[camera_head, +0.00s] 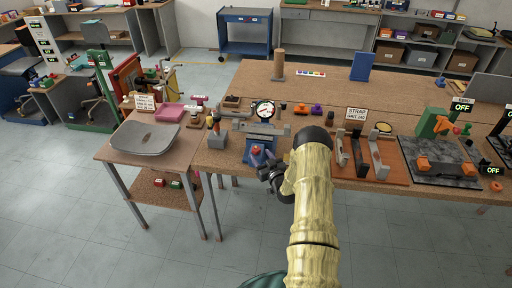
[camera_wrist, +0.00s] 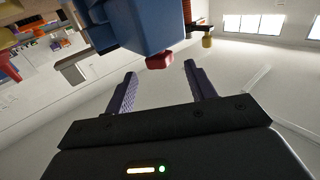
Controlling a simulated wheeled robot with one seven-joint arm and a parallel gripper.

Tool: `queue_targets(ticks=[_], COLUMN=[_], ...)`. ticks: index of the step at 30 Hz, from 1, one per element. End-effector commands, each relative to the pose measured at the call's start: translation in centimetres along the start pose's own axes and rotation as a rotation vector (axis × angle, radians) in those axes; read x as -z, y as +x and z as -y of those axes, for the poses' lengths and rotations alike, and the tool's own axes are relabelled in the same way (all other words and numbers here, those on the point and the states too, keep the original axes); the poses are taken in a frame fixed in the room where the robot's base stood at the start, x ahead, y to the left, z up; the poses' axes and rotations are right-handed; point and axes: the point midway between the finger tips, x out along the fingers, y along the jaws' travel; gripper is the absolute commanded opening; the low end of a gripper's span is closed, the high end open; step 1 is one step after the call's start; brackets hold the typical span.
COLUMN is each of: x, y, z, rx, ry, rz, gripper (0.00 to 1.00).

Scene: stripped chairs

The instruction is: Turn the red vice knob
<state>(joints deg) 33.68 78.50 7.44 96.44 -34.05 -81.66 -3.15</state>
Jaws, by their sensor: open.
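The red vice knob (camera_wrist: 160,59) shows in the wrist view as a small red block at the lower end of the blue vice (camera_wrist: 142,22). In the head view, the blue vice (camera_head: 259,131) sits at the front edge of the wooden bench, with the red knob (camera_head: 255,149) on its near side. My gripper (camera_wrist: 161,70) is open, its two dark fingers apart and nothing clearly between them. The knob appears in line with the gap, around the fingertips; I cannot tell the depth between them. In the head view my gripper (camera_head: 264,166) is just below the knob, partly hidden by my arm.
A grey curved seat shell (camera_head: 146,138) lies on the side table at left. A dial gauge (camera_head: 264,109) stands behind the vice. An orange mat (camera_head: 367,165) with clamps is to the right. The floor in front of the bench is clear.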

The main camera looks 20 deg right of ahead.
Motion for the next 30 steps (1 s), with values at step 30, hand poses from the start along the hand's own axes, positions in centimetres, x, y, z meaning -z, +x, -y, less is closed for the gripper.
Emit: queue_targets(ticks=[30], x=[0.0], y=[5.5], z=[0.0], rx=[0.000], ry=[0.000], rz=[0.000], gripper=[0.16])
